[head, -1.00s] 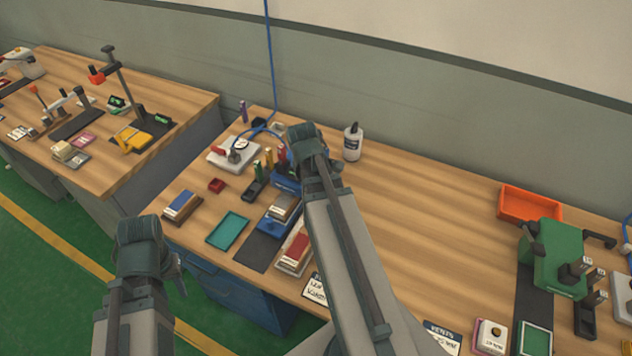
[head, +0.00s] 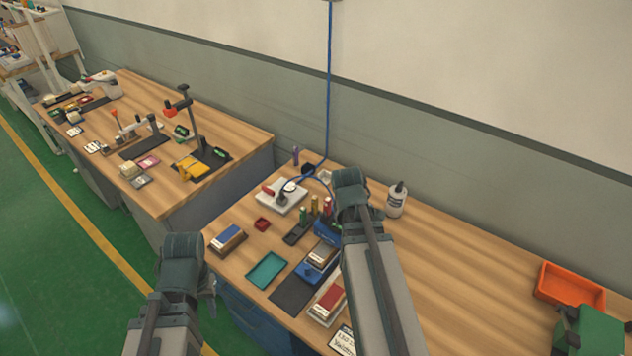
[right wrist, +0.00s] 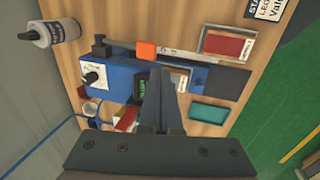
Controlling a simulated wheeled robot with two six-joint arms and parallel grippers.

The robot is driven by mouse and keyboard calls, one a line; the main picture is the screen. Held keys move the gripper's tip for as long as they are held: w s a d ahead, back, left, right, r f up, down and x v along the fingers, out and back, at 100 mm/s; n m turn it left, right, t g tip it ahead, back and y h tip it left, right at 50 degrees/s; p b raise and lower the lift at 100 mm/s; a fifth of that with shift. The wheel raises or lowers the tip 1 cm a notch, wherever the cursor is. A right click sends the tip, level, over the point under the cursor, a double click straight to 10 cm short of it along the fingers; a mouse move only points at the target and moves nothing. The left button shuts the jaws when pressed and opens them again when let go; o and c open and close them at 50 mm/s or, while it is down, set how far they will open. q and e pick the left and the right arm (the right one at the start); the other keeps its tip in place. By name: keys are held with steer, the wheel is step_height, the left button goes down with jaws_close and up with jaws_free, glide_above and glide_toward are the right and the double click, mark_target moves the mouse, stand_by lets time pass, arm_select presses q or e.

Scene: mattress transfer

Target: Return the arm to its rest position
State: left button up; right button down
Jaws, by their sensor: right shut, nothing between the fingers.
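My right arm reaches over the near workbench (head: 450,260) in the head view, and its wrist hides its gripper there. In the right wrist view my right gripper (right wrist: 160,76) is shut and empty, with its fingers together in front of a blue device (right wrist: 119,72). Whether they touch it I cannot tell. My left arm is at the bench's left front edge in the head view. Only a small part of my left gripper (head: 209,292) shows past the wrist, and its jaws cannot be made out.
A teal tray (head: 267,270), a red-topped block (head: 330,300) and a white bottle (head: 397,200) stand near my right arm. An orange bin (head: 571,287) is at the right. A second bench (head: 150,190) stands at the left. Green floor (head: 60,260) is open there.

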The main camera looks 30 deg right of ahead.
steer(key=s+a+f+b, duration=0.2)
steer(key=a, duration=1.3)
steer(key=s+a+f+m+g+b, duration=0.1)
steer(key=s+a+f+b, duration=0.1)
steer(key=a, duration=1.3)
steer(key=shift+s+a+f+m+g+y, duration=0.35)
steer(key=shift+s+f+y, duration=0.1)
steer(key=shift+s, duration=0.4)
